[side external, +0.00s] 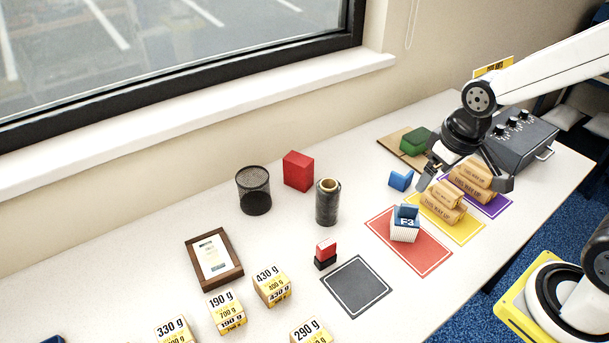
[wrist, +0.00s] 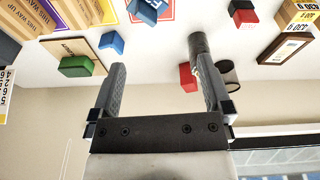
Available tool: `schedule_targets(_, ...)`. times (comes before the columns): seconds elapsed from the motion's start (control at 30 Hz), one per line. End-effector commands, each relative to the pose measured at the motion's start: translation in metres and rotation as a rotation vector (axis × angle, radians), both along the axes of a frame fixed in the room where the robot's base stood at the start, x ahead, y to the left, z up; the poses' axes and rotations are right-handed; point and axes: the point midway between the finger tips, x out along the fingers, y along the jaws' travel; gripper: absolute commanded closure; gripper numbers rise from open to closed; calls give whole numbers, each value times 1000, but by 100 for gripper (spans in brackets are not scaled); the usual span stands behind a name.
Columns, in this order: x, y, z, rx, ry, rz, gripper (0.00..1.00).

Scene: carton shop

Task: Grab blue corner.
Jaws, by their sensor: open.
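A small blue corner piece (side external: 401,180) stands on the white table, behind the red mat. In the wrist view the blue corner (wrist: 112,41) lies beyond the left finger's tip, outside the gap between the fingers. My gripper (side external: 463,185) is open and empty, over the brown cartons and to the right of the blue corner. Both fingers also show in the wrist view (wrist: 158,68). A white box marked F3 (side external: 404,231) with a blue part on top (side external: 406,212) stands on the red mat (side external: 385,232).
A green block (side external: 414,140) is behind the blue corner. A dark roll (side external: 327,205), red box (side external: 298,171) and mesh cup (side external: 253,192) stand to the left.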

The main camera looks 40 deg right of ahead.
Motion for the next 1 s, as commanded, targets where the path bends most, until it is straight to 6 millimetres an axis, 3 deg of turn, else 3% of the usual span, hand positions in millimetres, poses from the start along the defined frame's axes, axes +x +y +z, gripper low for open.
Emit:
schedule_targets(0.37, 6, -10, -9, -147, 121, 237, 0)
schedule_targets(0.57, 15, -22, -14, -288, 235, 449, 0)
schedule_targets(0.77, 36, -41, -17, -502, 407, 743, 0)
schedule_targets(1.0, 74, -59, -13, -778, 622, 1064, 0)
